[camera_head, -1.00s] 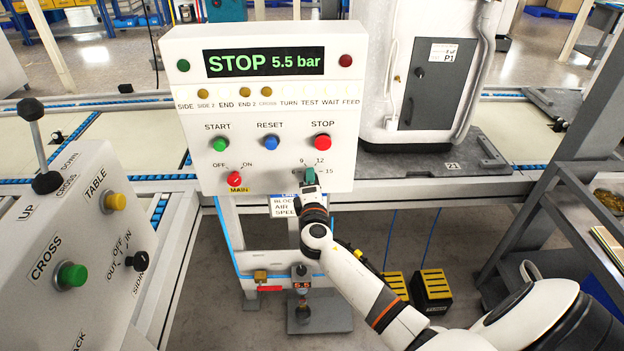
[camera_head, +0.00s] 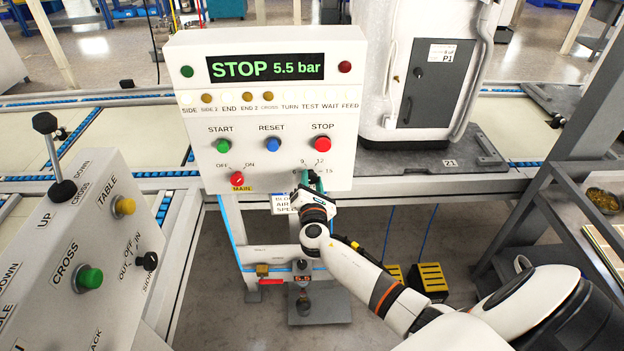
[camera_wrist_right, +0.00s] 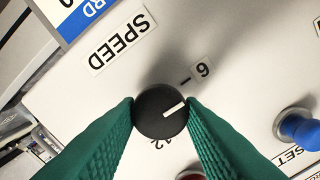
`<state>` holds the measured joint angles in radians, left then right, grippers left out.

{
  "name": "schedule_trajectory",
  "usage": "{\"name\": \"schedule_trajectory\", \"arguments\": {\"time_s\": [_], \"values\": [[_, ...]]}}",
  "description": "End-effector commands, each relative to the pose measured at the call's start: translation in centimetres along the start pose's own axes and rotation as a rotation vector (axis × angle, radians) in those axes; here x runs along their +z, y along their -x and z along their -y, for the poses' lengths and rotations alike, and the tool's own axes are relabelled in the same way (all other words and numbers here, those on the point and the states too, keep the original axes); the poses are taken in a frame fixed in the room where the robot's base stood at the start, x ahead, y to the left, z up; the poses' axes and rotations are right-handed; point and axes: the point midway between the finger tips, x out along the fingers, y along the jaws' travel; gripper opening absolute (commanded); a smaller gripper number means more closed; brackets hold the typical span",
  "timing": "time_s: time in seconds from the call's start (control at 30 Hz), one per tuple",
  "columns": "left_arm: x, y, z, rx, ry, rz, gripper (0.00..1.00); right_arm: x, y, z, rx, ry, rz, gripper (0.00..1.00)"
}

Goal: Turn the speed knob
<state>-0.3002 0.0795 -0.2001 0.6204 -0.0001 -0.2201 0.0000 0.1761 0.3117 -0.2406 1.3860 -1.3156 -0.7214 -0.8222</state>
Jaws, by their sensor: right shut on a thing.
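The speed knob (camera_wrist_right: 150,116) is round and black with a white pointer line, on a pale panel in the right wrist view. A SPEED label (camera_wrist_right: 118,40) is beside it. My right gripper (camera_wrist_right: 161,112) is shut on the knob, one green finger on each side. In the head view my right gripper (camera_head: 312,182) is at the lower right of the control box (camera_head: 187,105) and hides the knob. My left gripper is not in view.
The red STOP button (camera_head: 322,144) is just above the gripper; the blue RESET button (camera_head: 272,144) and red MAIN switch (camera_head: 237,179) are to its left. The display (camera_head: 266,66) reads STOP 5.5 bar. Another control box (camera_head: 62,255) stands at left.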

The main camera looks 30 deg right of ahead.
Motion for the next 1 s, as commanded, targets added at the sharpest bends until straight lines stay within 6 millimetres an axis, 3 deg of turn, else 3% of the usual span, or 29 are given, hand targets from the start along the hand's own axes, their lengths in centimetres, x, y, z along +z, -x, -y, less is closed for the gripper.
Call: {"name": "schedule_trajectory", "arguments": {"time_s": [0.6,0.63,0.73,1.0], "values": [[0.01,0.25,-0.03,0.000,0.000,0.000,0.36,0.22,0.10,-0.10,0.001,0.048,0.004,0.12],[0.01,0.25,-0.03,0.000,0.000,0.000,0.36,0.22,0.10,-0.10,0.001,0.048,0.004,0.36],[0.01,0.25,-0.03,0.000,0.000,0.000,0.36,0.19,0.09,-0.08,0.001,0.047,0.004,0.52],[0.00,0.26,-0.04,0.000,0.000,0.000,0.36,0.09,0.06,-0.02,0.000,0.045,0.002,0.55]]}}
